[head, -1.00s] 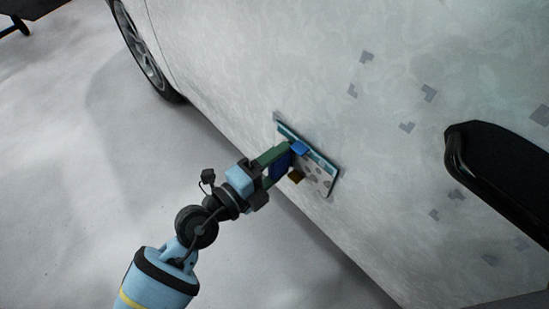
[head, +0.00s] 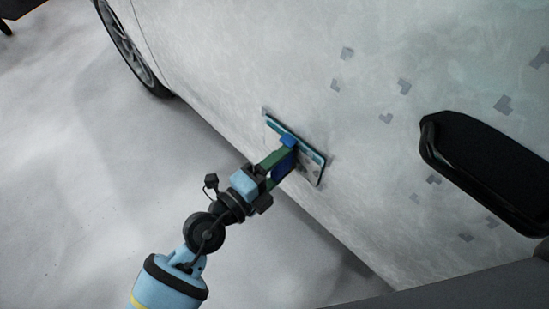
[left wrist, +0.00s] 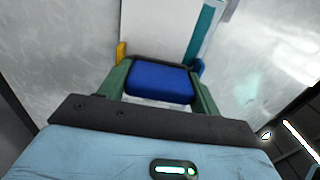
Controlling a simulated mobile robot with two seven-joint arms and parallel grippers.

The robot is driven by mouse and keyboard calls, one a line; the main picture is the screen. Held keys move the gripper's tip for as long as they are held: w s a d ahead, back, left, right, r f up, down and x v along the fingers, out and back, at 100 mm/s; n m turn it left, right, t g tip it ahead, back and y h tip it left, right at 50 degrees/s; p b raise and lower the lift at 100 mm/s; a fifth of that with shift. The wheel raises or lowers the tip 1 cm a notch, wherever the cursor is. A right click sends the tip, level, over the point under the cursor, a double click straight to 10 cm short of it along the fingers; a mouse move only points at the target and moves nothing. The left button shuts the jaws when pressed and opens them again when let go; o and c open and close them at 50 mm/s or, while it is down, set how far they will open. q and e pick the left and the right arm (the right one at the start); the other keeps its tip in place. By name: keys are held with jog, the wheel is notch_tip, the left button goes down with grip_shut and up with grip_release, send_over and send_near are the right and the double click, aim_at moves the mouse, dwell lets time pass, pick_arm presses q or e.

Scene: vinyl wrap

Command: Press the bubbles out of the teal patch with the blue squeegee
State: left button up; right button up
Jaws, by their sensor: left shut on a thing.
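The teal patch (head: 310,166) is a narrow tilted rectangle on the pale car door. Teal shows along its upper-right edge, and the lower area is pale with grey spots. In the left wrist view it shows as a white panel (left wrist: 160,28) with a teal strip at the right. My left gripper (head: 284,158) is shut on the blue squeegee (head: 283,167) in front of the patch. The squeegee's blue body (left wrist: 160,82) sits between the green fingers in the left wrist view. Its pressing edge is hidden, so contact cannot be told. My right gripper is out of view.
A black wing mirror (head: 480,165) juts out right of the patch. A car wheel (head: 130,45) is at upper left. Several grey marks (head: 404,86) dot the door. The pale floor (head: 90,200) left of the car is clear.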

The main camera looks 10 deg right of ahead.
pick_arm(q)
jog(key=shift+s+d, duration=0.15)
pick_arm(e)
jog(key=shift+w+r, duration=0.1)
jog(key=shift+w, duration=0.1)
pick_arm(q)
jog(key=shift+s, duration=0.1)
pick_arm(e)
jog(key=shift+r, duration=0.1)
pick_arm(q)
jog(key=shift+s+d+r+p, duration=0.1)
jog(key=shift+s+d+p, duration=0.25)
jog(key=shift+s+d, duration=0.25)
jog(key=shift+s, duration=0.2)
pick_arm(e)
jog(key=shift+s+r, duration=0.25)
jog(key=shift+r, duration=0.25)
pick_arm(q)
jog(key=shift+s+d+p, duration=0.7)
jog(key=shift+s+p, duration=0.05)
jog(key=shift+s, duration=0.15)
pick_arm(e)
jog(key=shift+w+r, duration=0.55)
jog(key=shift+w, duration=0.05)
